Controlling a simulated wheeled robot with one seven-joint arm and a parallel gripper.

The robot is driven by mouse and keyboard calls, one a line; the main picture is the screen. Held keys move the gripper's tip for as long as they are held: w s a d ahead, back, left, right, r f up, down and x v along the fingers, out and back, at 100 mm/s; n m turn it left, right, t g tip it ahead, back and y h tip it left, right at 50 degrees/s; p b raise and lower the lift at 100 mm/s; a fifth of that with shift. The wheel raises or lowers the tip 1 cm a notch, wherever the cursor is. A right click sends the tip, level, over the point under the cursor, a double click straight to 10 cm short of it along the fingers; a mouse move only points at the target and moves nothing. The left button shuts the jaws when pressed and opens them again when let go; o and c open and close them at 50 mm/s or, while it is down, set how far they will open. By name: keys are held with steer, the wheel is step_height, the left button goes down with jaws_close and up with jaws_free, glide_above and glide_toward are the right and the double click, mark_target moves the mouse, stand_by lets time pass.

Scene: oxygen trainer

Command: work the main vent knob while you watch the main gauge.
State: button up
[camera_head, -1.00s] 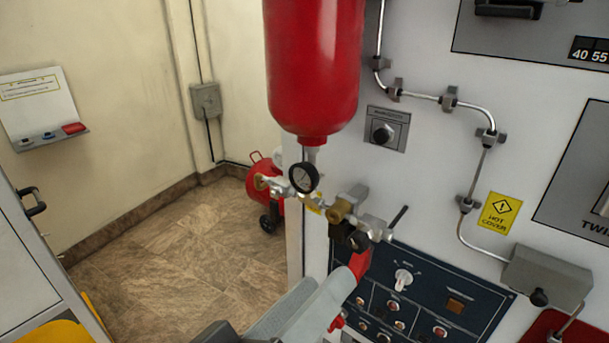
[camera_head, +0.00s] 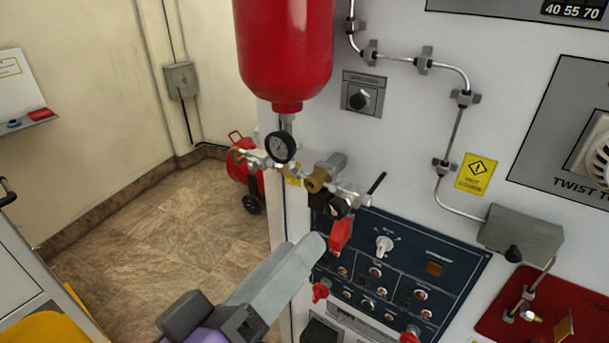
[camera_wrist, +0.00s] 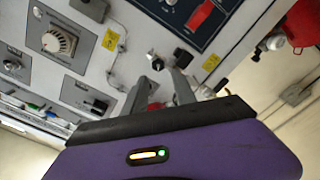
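A small round dial gauge (camera_head: 281,147) with a dark rim hangs below the red cylinder (camera_head: 287,50) on the pipework. I cannot read its needle. Right of it are brass and grey valve fittings (camera_head: 318,180), a dark round knob (camera_head: 338,207) and a red handle (camera_head: 340,235). A black knob on a grey plate (camera_head: 359,98) sits higher on the wall. I cannot tell which knob is the main vent. My gripper (camera_head: 313,246) is just left of and below the red handle. In the wrist view its fingers (camera_wrist: 163,80) stand apart with nothing seen held.
A dark blue control panel (camera_head: 385,245) with switches lies right of my gripper. Red knobs (camera_head: 320,291) sit at its lower edge. A thin pipe (camera_head: 455,130) runs down to a grey box (camera_head: 521,237). Open floor (camera_head: 150,235) lies left.

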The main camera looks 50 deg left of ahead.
mark_target(335, 211)
steer(key=shift+w+a+r+m, duration=0.1)
steer(key=shift+w+a+m, duration=0.2)
steer(key=shift+w+m, duration=1.4)
steer(key=shift+w+a+r+m, duration=0.1)
steer(key=shift+w+a+m, duration=0.15)
steer(key=shift+w+m, duration=1.45)
steer(key=shift+w+a+m, duration=0.3)
steer(key=shift+w+m, duration=0.5)
steer(key=shift+m, duration=1.7)
steer(key=shift+c, duration=0.2)
jaws_close()
